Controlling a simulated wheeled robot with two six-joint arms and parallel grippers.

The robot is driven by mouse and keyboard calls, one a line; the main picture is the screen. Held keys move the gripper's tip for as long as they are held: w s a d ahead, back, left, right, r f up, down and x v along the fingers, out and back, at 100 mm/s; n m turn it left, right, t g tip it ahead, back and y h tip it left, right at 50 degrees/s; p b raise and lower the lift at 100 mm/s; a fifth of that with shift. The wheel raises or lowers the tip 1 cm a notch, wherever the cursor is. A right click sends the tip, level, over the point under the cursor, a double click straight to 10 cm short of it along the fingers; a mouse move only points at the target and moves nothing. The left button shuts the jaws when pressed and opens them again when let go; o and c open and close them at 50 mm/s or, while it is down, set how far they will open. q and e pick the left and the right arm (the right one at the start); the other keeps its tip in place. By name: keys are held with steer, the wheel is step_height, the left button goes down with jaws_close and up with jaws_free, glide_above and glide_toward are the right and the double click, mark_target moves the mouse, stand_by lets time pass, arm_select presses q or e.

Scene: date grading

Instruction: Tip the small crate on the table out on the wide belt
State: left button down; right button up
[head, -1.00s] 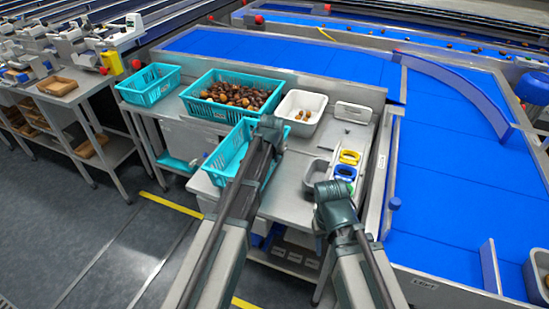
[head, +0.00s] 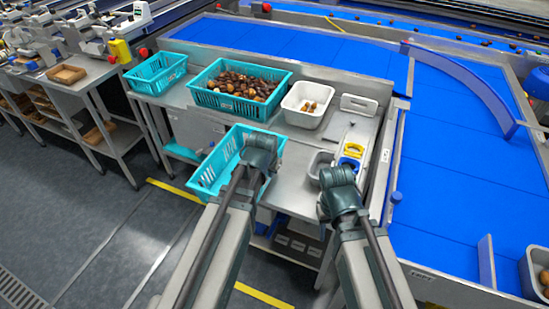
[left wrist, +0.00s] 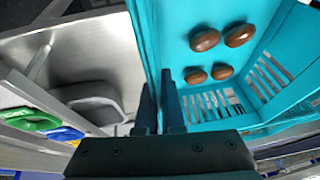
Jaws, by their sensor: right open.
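The small teal crate (head: 212,165) is in front of the larger crates, at the table's near left side. In the left wrist view the crate (left wrist: 240,50) has slotted walls and several brown dates (left wrist: 210,55) inside. My left gripper (head: 260,150) is at its right wall. Its fingers (left wrist: 159,108) are close together on either side of that wall and grip it. My right gripper (head: 337,182) is open and empty, near a small grey bin; its fingertips are hard to see. The wide blue belt (head: 460,170) is on the right.
A grey bin (head: 315,165) and a yellow ring (head: 353,150) lie near my right gripper. A raised blue guide (head: 470,85) curves over the belt.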

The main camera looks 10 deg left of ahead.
arm_select(q)
steer(key=shift+s+r, duration=0.1)
steer(key=shift+s, duration=0.8)
steer(key=shift+r+p, duration=0.75)
steer(key=shift+p, duration=0.05)
steer(key=shift+f, duration=0.1)
steer(key=shift+a, duration=0.15)
